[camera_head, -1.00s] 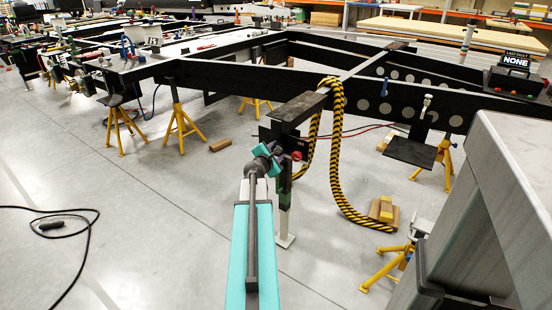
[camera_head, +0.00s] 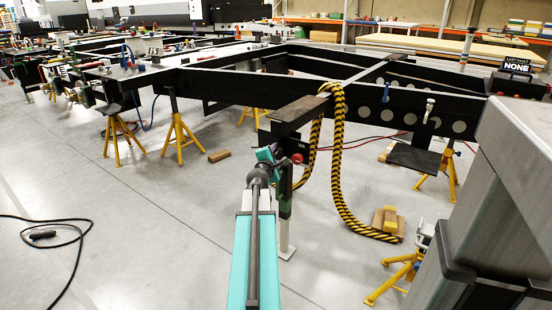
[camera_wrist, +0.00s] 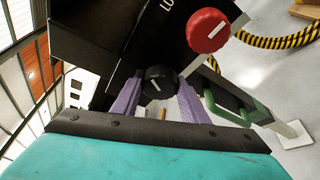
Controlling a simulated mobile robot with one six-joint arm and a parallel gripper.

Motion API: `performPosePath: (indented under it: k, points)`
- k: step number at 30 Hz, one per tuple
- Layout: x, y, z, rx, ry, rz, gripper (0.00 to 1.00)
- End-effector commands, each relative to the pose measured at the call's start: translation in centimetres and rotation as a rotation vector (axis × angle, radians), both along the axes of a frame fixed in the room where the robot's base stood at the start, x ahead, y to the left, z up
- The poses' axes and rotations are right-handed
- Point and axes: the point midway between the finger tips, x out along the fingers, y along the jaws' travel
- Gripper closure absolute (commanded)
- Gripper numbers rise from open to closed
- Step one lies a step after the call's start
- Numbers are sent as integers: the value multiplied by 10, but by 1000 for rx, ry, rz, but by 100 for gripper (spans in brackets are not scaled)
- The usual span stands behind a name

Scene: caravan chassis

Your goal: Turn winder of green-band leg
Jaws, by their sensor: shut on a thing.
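The green-band leg (camera_head: 285,205) hangs below the end of a dark beam, its pale foot on the floor. In the wrist view its green band (camera_wrist: 226,104) is at right and its white foot (camera_wrist: 289,134) beyond. My gripper (camera_wrist: 161,92) has its two purple fingers either side of a round black knob (camera_wrist: 159,80) with a white mark, and is shut on it. I take this knob as the winder. A red knob (camera_wrist: 207,30) with a white mark sits above and right of it. In the head view my gripper (camera_head: 266,168) partly hides the winder.
A yellow-black rope (camera_head: 338,170) hangs over the beam just right of the leg. A yellow stand (camera_head: 395,275) and wooden blocks (camera_head: 386,222) are at right. A black cable (camera_head: 45,235) lies on the floor at left.

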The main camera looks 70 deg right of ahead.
Motion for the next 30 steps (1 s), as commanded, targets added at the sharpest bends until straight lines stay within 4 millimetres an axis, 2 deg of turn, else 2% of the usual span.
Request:
performPosePath:
  k: [11, 12, 15, 30]
  points:
    - [2, -2, 3, -6, -5, 5, 82]
    - [2, -2, 3, -6, -5, 5, 58]
    - [2, -1, 2, -4, -4, 4, 42]
    - [0, 5, 2, -2, -4, 2, 41]
